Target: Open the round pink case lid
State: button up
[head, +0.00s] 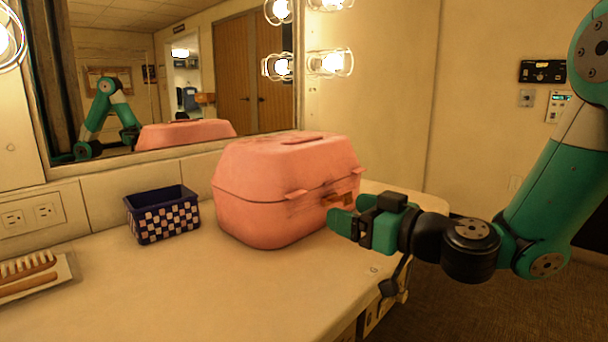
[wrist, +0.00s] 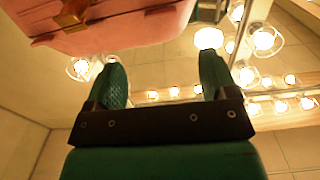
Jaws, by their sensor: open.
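The pink case (head: 265,205) stands on the counter below the mirror, and its lid (head: 285,160) is closed. It looks boxy with rounded edges rather than round. A brown-gold clasp (head: 342,197) is on its right side. My gripper (head: 338,220) is in front of that side, close to and a little below the clasp. In the wrist view my gripper (wrist: 160,78) is open with nothing between its fingers. The case (wrist: 110,30) and its clasp (wrist: 73,12) lie at the top of that view, beyond the fingertips. I cannot tell whether a finger touches the case.
A blue-and-white checked basket (head: 163,214) stands left of the case. A brush (head: 28,265) lies on a tray at the far left. The mirror (head: 190,75) rises behind and reflects the case and my arm. The counter (head: 200,295) is bare in front.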

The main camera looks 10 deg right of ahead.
aim_at(300, 194)
jog(key=p+x, duration=0.4)
jog(key=x, duration=0.6)
jog(key=shift+w+a+r, duration=0.1)
jog(key=shift+w+a, duration=0.3)
jog(key=shift+w, duration=0.2)
